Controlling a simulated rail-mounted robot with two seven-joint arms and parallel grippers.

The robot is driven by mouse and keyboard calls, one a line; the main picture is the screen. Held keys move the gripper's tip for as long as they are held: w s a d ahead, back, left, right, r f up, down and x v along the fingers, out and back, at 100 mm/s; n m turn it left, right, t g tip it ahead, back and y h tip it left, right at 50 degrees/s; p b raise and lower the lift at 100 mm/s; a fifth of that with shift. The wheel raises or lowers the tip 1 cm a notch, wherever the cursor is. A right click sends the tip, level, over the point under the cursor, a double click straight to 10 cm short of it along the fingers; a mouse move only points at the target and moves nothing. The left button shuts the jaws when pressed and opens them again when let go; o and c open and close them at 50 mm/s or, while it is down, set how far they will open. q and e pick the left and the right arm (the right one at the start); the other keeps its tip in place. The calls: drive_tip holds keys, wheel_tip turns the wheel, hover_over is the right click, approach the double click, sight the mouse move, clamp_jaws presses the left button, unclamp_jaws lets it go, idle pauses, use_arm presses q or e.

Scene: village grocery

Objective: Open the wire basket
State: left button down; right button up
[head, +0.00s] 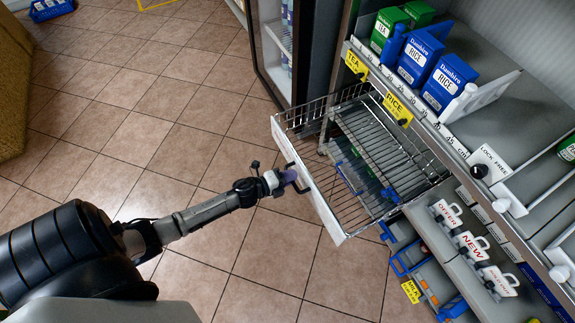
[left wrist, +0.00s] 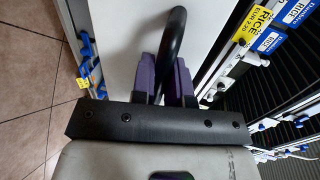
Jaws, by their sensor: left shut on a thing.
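The wire basket (head: 350,198) is a pull-out drawer of metal wire with a white front panel (head: 309,185), standing out from the shelf unit over the floor. Its inside looks empty. A black bar handle sits on the front panel; it also shows in the left wrist view (left wrist: 177,38). My left gripper (head: 287,177) reaches in from the left and is shut on the handle. In the left wrist view its purple fingers (left wrist: 162,82) sit on both sides of the handle, close to the white panel. My right gripper is not in view.
Blue rice boxes (head: 448,82) and green tea boxes (head: 388,29) stand on the shelf above the basket. A yellow rice tag (head: 397,108) hangs at the shelf edge. A fridge (head: 283,45) stands behind the basket. The tiled floor (head: 190,110) left of the basket is clear.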

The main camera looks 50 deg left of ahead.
use_arm(q)
drive_tip(key=shift+s+a+r, duration=0.1)
drive_tip(key=shift+s, duration=0.3)
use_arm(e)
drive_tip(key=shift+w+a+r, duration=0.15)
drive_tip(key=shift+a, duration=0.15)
use_arm(q)
drive_tip(key=c, duration=1.1)
unclamp_jaws()
drive_tip(key=shift+c, duration=0.2)
drive_tip(key=shift+s, duration=0.15)
drive_tip(key=p+v, duration=0.4)
drive_tip(key=v, duration=0.9)
drive_tip(key=shift+s, duration=0.2)
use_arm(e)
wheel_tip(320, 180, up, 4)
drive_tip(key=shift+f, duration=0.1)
use_arm(q)
drive_tip(key=shift+a, duration=0.1)
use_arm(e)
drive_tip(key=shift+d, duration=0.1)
